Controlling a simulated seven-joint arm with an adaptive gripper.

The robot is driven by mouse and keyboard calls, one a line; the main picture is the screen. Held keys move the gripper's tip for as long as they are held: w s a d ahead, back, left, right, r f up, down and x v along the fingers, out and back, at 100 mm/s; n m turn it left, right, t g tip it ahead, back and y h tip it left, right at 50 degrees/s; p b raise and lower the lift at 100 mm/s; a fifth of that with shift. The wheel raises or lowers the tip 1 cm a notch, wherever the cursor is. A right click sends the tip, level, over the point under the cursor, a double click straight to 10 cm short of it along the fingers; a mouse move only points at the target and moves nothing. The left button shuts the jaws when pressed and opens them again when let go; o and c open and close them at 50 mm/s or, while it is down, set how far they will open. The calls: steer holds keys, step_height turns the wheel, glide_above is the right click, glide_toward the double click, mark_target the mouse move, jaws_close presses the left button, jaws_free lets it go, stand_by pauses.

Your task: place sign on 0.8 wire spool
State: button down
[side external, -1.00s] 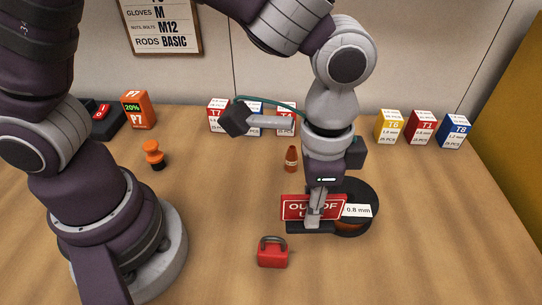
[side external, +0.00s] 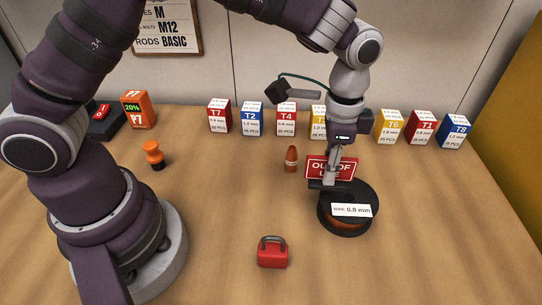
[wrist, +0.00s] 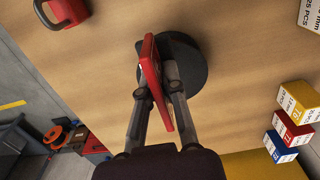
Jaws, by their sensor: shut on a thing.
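The red sign (side external: 318,167) with white "OUT OF U…" lettering is in my gripper (side external: 330,178), which covers part of its face. My gripper is shut on the sign and holds it roughly upright. The sign's thin red edge also shows between the fingers in the wrist view (wrist: 153,75). The 0.8 mm wire spool (side external: 348,222), a black disc with a white label, lies flat on the table. The sign appears above the spool's back left edge, and in the wrist view it overlaps the spool (wrist: 192,62). I cannot tell whether they touch.
A red padlock (side external: 272,254) lies in front, left of the spool. A small orange-brown bottle (side external: 291,159) stands close left of the sign. Several labelled boxes (side external: 286,120) line the wall. An orange-black item (side external: 153,156) stands near my base. The table's front right is clear.

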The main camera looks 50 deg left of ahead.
mark_target(337, 177)
steer(key=shift+w+d+f, duration=0.1)
steer(key=shift+w+d, duration=0.25)
steer(key=shift+w, duration=0.35)
steer(key=shift+f, duration=1.75)
steer(key=c, duration=1.2)
jaws_free()
steer(key=shift+f, duration=0.15)
steer(key=shift+c, duration=0.2)
